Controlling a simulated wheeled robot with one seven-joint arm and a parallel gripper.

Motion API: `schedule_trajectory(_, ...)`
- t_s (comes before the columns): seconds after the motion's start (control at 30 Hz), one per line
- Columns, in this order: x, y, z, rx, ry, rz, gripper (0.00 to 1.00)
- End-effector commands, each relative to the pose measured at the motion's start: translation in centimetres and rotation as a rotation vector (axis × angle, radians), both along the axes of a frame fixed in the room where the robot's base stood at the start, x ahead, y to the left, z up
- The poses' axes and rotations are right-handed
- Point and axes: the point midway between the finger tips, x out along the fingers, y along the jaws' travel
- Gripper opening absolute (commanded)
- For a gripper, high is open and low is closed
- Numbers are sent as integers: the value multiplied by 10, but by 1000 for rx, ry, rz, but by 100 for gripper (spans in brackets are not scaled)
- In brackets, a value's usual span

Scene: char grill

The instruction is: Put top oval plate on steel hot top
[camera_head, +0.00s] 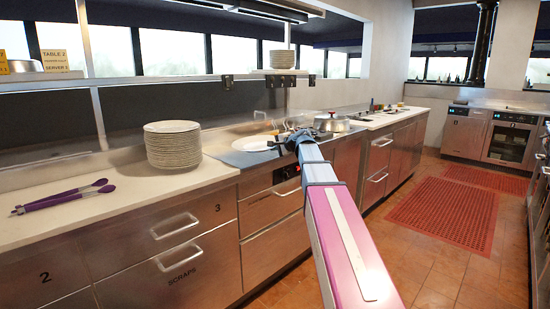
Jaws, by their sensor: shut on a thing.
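A white oval plate (253,143) is at the steel hot top (232,157), in the middle of the counter. My gripper (279,139) is small in this view and partly hidden by my own arm. It is shut on the right edge of the plate. I cannot tell whether the plate's underside touches the steel or is just above it. A tall stack of white plates (172,146) stands on the pale counter left of the hot top.
Purple tongs (66,196) lie on the left counter (120,206). A domed metal lid (331,122) is right of my gripper. Another plate stack (282,60) is on the shelf above. Red mats (440,212) lie on the floor at right.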

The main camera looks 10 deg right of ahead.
Motion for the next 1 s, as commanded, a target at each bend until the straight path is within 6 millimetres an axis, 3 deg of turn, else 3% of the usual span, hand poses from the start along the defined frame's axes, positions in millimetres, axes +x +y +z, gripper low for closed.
schedule_trajectory(0.27,11,-3,-11,3,-1,-1,0)
schedule_trajectory(0.6,10,-3,-46,2,-1,-2,0)
schedule_trajectory(0.97,10,-3,-49,2,-1,-1,0)
schedule_trajectory(1.0,10,-3,-50,-1,0,0,9)
